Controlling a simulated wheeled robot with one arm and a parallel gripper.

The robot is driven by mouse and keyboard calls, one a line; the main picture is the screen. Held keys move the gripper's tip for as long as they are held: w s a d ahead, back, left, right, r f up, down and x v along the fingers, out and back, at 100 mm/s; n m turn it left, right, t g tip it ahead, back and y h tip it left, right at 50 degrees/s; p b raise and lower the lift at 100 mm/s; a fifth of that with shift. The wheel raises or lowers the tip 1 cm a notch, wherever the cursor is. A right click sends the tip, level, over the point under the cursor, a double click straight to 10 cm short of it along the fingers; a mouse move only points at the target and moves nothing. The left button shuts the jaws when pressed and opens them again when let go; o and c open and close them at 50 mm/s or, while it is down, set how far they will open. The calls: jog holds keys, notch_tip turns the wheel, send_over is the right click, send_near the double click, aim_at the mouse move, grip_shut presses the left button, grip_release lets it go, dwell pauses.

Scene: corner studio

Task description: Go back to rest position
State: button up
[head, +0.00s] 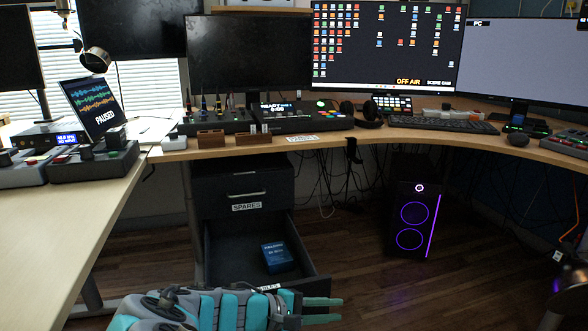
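My gripper (321,310) shows at the bottom of the head view, pointing right. Its two fingers are apart with a gap between them, and nothing shows in the gap. My arm stretches in from the lower left, in front of the open lower drawer (232,249) of a black cabinet. The gripper is by the drawer's front edge; I cannot tell whether it touches it. A dark blue box (277,257) lies inside the drawer, apart from the gripper. The drawer's front label is partly hidden by my arm.
The closed upper drawer (245,183) is marked SPARES. A wooden desk (235,148) with monitors and control panels curves above. Another desk top (60,215) stands at left. A black PC tower (414,222) stands at right. Wooden floor (370,285) is clear right of the drawer.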

jog(key=s+d+r+m+g+y+p, duration=0.2)
jog(key=s+d+r+m+g, duration=0.1)
jog(key=s+d, duration=0.4)
jog(key=s+d+r+m+g+y+p, duration=0.1)
jog(key=s+d+r+m+g+y, duration=0.25)
jog(key=s+d, duration=0.25)
jog(key=s+a+r+m+y+p, duration=0.1)
jog(key=s+a+y+p, duration=0.1)
jog(key=s, duration=0.6)
jog(key=s+a+r+m+y+p, duration=0.1)
jog(key=s+a+m+y+p, duration=0.1)
jog(key=s+y, duration=0.3)
jog(key=s+a, duration=0.1)
jog(key=s, duration=0.2)
jog(key=shift+a, duration=0.3)
